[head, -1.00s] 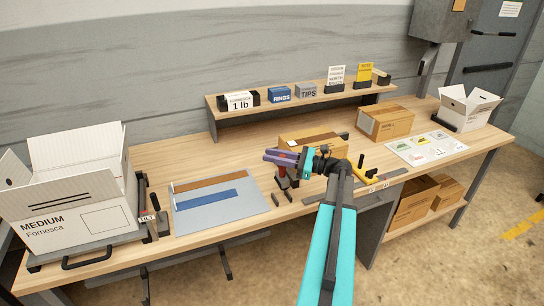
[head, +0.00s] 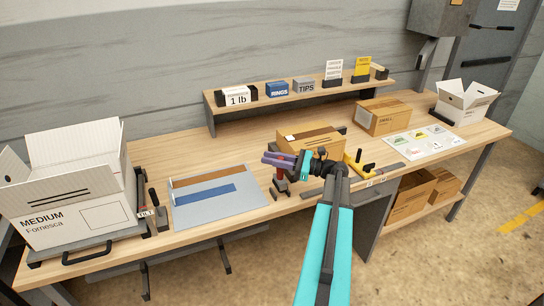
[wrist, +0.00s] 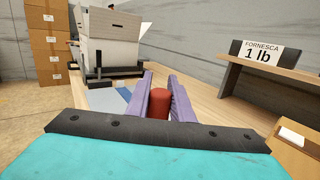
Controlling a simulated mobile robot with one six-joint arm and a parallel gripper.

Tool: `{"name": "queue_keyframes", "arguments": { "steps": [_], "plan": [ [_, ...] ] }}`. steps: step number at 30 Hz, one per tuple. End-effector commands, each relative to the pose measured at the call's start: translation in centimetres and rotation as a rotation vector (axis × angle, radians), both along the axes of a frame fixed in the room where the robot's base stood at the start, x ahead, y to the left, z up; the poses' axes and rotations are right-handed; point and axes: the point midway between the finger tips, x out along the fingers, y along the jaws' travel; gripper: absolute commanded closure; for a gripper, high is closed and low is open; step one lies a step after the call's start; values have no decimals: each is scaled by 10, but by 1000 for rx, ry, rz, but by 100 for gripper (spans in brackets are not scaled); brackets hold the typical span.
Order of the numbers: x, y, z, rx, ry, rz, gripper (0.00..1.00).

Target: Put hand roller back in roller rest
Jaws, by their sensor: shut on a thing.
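My gripper (head: 272,160) has purple fingers and is above the front half of the bench, right of the grey mat. In the wrist view, the fingers are shut on an upright red cylinder, the hand roller (wrist: 158,104). In the head view, a red part of the roller (head: 281,174) shows just under the fingers. A small dark stand, which looks like the roller rest (head: 274,193), is on the bench directly below it. I cannot tell whether the roller touches or sits in the rest. The roller's lower end is hard to make out.
A grey mat (head: 248,204) with brown and blue strips lies to the left. A cardboard box (head: 318,138) stands close behind my gripper, and a yellow-handled tool (head: 357,169) is to the right. A white MEDIUM box (head: 75,190) is at far left.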

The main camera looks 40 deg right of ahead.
Motion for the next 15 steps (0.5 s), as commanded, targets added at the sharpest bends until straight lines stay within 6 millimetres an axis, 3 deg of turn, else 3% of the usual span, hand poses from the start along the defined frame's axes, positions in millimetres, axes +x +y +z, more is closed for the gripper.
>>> {"name": "queue_keyframes", "arguments": {
  "steps": [15],
  "plan": [
    [-1, -1, -28, 0, -1, -1, 100]
  ]
}}
